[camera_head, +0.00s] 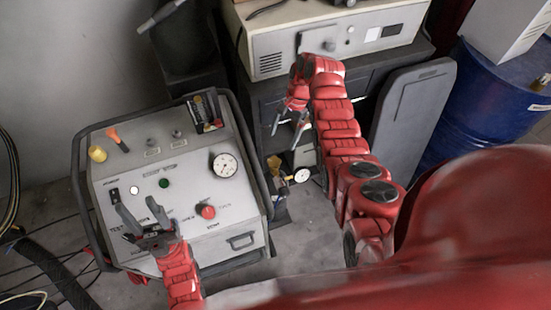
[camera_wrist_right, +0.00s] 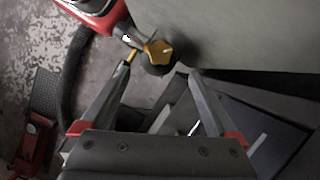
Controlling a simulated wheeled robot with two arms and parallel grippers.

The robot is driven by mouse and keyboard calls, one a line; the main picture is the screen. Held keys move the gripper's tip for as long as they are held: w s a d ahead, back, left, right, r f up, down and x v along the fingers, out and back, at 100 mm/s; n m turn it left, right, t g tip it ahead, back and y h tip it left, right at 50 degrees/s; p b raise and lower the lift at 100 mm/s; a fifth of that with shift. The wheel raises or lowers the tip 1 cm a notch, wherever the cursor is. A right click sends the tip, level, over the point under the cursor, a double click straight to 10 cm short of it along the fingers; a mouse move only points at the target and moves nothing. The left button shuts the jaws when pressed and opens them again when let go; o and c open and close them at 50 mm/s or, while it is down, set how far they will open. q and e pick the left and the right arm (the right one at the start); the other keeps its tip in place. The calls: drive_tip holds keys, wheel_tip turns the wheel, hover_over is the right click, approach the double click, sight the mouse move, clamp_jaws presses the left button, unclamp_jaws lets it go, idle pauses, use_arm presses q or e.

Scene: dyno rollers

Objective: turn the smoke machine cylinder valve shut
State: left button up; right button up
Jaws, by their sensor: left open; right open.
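The grey smoke machine (camera_head: 190,215) stands at left in the head view, with a gauge, knobs and a red knob on its panel. A small yellow valve (camera_head: 275,163) with a round gauge (camera_head: 301,175) shows low beside the machine's right side. The yellow valve knob (camera_wrist_right: 158,52) is upper middle in the right wrist view. My right gripper (camera_head: 285,136) is open, pointing down above the valve; its fingertips (camera_wrist_right: 160,74) lie either side of the knob in that view, apparently apart from it. My left gripper (camera_head: 137,206) is open over the machine's front left. The valve's body is partly hidden.
A cream bench instrument (camera_head: 330,38) stands on a dark cabinet (camera_head: 362,80) at the back. A blue drum (camera_head: 490,95) and a grey panel (camera_head: 410,115) stand at right. The machine's tube frame (camera_head: 245,135) borders the narrow gap around the valve.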

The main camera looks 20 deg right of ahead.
sight(274, 161)
drive_tip(key=p+x, duration=0.1)
drive_tip(key=x, duration=0.7)
drive_tip(key=shift+a+f+p, duration=0.15)
drive_tip(key=shift+f+p, duration=0.15)
drive_tip(key=shift+s+a+f, duration=0.1)
drive_tip(key=shift+s+f, duration=0.1)
drive_tip(key=shift+f, duration=0.25)
drive_tip(key=c, duration=1.4)
drive_tip(key=shift+o, duration=0.2)
drive_tip(key=shift+r+m+p, duration=0.2)
drive_tip(key=shift+m+p, duration=0.2)
drive_tip(key=shift+p, duration=0.45)
drive_tip(key=shift+f+m+t+p, duration=0.1)
drive_tip(key=shift+m+t+p, duration=0.3)
drive_tip(key=shift+m+p, duration=0.4)
drive_tip(key=shift+s+m+p, duration=0.1)
drive_tip(key=shift+m+p, duration=0.3)
drive_tip(key=shift+p, duration=0.05)
